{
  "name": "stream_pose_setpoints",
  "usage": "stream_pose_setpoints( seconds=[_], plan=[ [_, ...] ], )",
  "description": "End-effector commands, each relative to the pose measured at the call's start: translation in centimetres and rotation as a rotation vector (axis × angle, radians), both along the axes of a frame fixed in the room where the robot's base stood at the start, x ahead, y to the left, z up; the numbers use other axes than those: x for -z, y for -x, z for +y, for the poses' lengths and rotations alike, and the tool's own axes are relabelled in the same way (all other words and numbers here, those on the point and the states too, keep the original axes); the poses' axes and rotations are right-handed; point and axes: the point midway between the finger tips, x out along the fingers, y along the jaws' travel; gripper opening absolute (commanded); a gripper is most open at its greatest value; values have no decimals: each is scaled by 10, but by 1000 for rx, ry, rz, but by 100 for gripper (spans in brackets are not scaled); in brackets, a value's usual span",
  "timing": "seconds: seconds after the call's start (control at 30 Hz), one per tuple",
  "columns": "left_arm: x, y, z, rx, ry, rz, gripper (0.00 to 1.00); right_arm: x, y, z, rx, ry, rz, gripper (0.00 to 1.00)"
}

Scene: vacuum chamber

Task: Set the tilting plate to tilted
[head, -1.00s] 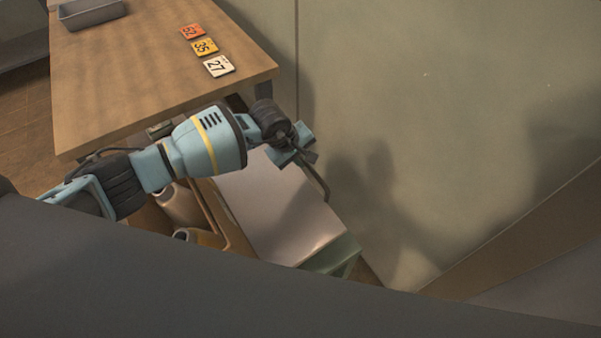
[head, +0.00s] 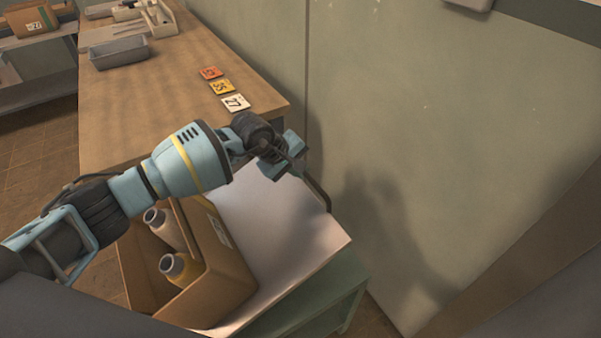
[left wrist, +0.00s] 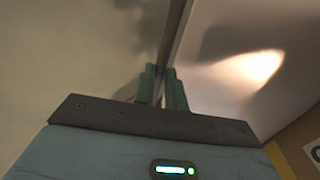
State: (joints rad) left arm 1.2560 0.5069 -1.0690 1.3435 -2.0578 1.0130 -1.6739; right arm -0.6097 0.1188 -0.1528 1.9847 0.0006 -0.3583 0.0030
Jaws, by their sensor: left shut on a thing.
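The tilting plate (head: 300,225) is a pale flat board on a green stand (head: 340,290), beside the wall. A dark bent bar (head: 319,192) runs along its wall-side edge. My left gripper (head: 292,160) is over this edge, shut on the bar. In the left wrist view, the fingers (left wrist: 163,88) close around a narrow dark strip (left wrist: 176,38), with the pale plate (left wrist: 235,75) to its right and the wall to its left. I cannot tell the plate's exact angle. My right gripper is not in view.
A cardboard box (head: 225,285) with two bottles (head: 180,268) stands against the plate's left side. A wooden table (head: 150,110) with number cards (head: 235,103) and a grey tray (head: 119,53) lies beyond. The wall (head: 420,130) closes off the right.

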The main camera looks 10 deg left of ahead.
Motion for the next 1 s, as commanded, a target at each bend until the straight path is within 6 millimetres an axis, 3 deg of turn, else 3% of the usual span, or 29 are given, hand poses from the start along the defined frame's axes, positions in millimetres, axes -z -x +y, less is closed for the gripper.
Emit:
stream_pose_setpoints(
  seconds=[0.1, 0.13, 0.3, 0.67, 1.0],
  plan=[
    [-1, -1, 1, -2, 1, -2, 0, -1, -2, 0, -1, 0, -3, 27],
    [-1, -1, 1, -2, 1, -2, 14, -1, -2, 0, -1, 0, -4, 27],
    [0, -1, 0, -1, 1, -2, 34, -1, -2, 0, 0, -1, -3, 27],
    [-6, 2, 3, -1, 1, -2, 34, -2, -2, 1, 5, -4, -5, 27],
    [-48, 22, 23, 0, 1, -4, 34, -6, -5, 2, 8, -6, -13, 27]
  ],
)
